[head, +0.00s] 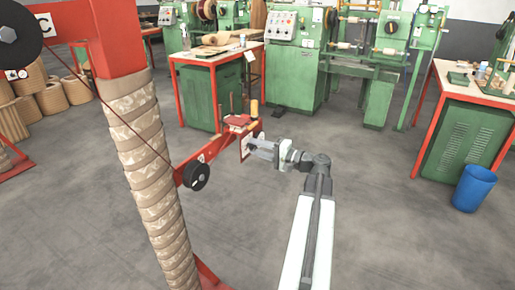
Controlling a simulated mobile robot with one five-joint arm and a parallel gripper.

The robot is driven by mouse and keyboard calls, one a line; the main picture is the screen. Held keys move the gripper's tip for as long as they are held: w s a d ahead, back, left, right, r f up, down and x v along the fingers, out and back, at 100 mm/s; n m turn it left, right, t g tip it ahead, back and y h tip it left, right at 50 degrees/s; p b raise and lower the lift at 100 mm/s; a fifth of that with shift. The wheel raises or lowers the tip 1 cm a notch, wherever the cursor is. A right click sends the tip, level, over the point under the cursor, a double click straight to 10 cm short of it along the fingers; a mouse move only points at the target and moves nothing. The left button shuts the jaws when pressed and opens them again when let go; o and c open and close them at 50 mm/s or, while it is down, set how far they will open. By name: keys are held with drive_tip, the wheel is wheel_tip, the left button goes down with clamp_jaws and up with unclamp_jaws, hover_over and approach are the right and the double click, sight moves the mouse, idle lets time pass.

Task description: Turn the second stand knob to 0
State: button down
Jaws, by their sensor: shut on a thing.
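The red stand (213,155) stands left of the middle, behind a wrapped column. It carries a small pale panel in a red frame (243,151) facing right. My gripper (253,147) reaches in from the right, level with this panel, and its fingers are closed at the panel's face. It is shut on the knob there. The knob is hidden between the fingers, and its pointer and scale are too small to read. Another pale panel with dark knobs (15,75) shows at the far left, on the other red stand.
A column wrapped in brown paper (150,165) rises close by on the left. A black wheel (196,177) sticks out below the panel. Green machines (297,65) and red-framed benches stand behind. A blue bin (474,188) stands right. The grey floor between is clear.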

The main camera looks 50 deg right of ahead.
drive_tip(key=shift+n, duration=0.6)
drive_tip(key=c, duration=1.1)
unclamp_jaws()
drive_tip(key=v, duration=0.7)
drive_tip(key=shift+s+d, duration=0.1)
drive_tip(key=shift+s, duration=0.3)
